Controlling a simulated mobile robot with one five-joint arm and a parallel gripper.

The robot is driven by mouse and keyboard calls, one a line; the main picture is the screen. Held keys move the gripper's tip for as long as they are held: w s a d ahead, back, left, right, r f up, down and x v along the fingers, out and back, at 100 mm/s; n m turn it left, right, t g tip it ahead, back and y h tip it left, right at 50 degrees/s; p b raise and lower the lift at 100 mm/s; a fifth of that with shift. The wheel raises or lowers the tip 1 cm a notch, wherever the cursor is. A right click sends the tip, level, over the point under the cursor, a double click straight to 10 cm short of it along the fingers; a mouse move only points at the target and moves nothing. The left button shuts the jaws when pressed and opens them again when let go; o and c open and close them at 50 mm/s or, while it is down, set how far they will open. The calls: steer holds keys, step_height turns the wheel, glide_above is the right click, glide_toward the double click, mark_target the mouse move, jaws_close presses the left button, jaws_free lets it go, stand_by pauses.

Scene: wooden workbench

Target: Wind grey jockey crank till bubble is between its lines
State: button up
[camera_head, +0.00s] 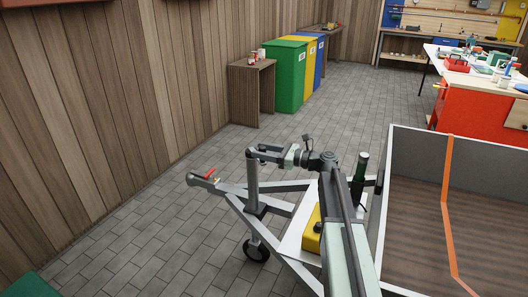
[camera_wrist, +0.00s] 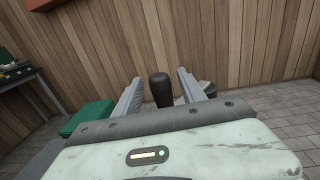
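The grey jockey post (camera_head: 252,182) stands upright at the front of the trailer's A-frame, with its black wheel (camera_head: 257,250) on the floor. The crank's dark knob (camera_wrist: 161,90) stands between my gripper's two fingers in the wrist view (camera_wrist: 159,92). The fingers are apart, with a gap showing on each side of the knob. In the head view my gripper (camera_head: 289,157) is at the top of the post, where it overlaps the crank, so the crank's angle is hard to tell. No bubble or level lines can be made out.
The coupling with a red lever (camera_head: 204,176) is left of the post. A yellow box (camera_head: 312,232) sits on the drawbar beneath my arm. The trailer bed (camera_head: 490,220) lies to the right. Bins (camera_head: 290,75) and a small wooden table (camera_head: 250,68) stand along the wall.

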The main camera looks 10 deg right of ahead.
jaws_close()
stand_by(1.2)
steer(key=shift+d+f, duration=0.1)
steer(key=shift+d, duration=0.1)
steer(key=shift+s+a, duration=0.1)
steer(key=shift+a, duration=0.05)
